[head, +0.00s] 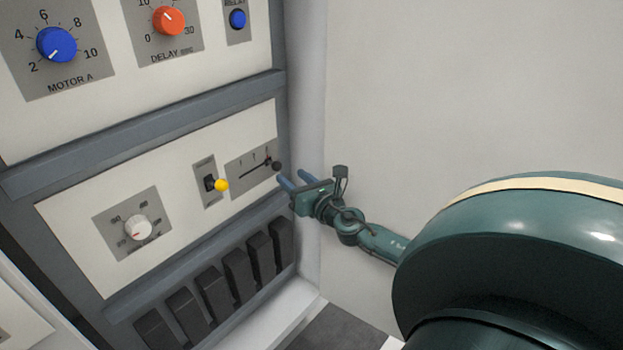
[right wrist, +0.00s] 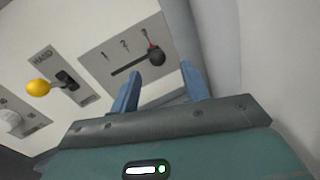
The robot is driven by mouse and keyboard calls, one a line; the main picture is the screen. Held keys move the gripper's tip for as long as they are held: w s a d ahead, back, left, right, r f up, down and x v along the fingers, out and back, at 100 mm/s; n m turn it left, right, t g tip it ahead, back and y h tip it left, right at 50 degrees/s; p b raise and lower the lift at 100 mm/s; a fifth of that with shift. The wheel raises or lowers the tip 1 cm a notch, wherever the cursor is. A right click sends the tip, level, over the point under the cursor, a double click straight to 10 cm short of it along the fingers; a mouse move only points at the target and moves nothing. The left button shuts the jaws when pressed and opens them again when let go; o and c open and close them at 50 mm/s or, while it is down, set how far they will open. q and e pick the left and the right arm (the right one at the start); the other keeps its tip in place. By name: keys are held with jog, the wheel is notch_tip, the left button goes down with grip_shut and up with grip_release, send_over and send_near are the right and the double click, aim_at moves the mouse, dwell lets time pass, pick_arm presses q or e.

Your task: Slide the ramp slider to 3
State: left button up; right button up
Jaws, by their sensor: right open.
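The ramp slider is a dark slot on a grey plate (head: 240,172) at the right end of the lower white panel. Its black knob (head: 276,166) sits at the right end of the slot. In the right wrist view the knob (right wrist: 156,57) is beside the rightmost scale mark, with a small red spot by it; marks 1 and 2 lie to its left. My right gripper (head: 283,180) is open, its two blue fingers (right wrist: 160,72) pointing at the panel. The knob shows just beyond and between the fingertips; contact cannot be told. My left gripper is out of view.
A yellow-tipped toggle (head: 221,185) stands out left of the slider. A white dial (head: 138,228) is farther left. Several black blocks (head: 241,270) line the shelf below. Blue (head: 57,45) and orange (head: 169,21) knobs are above. A plain wall (head: 450,90) bounds the right.

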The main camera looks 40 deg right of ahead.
jog(key=s, duration=0.7)
jog(key=shift+a, duration=0.4)
